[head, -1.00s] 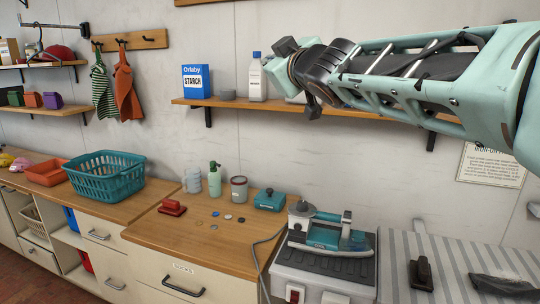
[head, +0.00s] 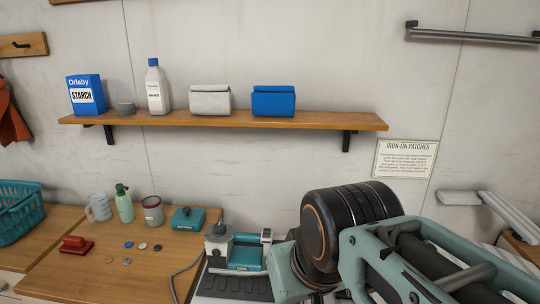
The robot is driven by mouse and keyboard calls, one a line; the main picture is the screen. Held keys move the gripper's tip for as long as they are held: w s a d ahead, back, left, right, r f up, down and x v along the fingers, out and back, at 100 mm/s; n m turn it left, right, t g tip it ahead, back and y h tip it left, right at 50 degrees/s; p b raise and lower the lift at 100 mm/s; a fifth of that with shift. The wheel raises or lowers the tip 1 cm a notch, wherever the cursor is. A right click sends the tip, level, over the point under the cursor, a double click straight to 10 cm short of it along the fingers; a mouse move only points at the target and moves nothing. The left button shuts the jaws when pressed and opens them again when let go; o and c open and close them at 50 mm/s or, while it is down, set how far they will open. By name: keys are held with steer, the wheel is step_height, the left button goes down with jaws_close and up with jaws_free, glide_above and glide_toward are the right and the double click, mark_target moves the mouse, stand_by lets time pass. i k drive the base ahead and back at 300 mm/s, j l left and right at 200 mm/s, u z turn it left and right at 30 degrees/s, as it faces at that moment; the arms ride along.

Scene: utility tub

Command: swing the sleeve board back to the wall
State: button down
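A narrow pale grey padded board (head: 508,212), which looks like the sleeve board, is at the right edge of the head view, below the wall sign. It sticks out from near the wall, slanting toward the lower right. A shorter grey piece (head: 459,198) is beside its far end. I cannot tell how the two join or where the hinge is. My arm fills the lower right, with a dark round joint in front of the iron's right side. My gripper does not show, so its hold on anything is hidden.
A teal iron (head: 240,256) stands on its base at bottom centre, partly behind my arm. A wooden shelf (head: 230,121) above holds a starch box, a bottle and two pouches. A metal rail (head: 470,36) is high on the right wall. The wall between shelf and rail is clear.

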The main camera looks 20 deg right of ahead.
mark_target(525, 228)
steer(key=z, duration=2.15)
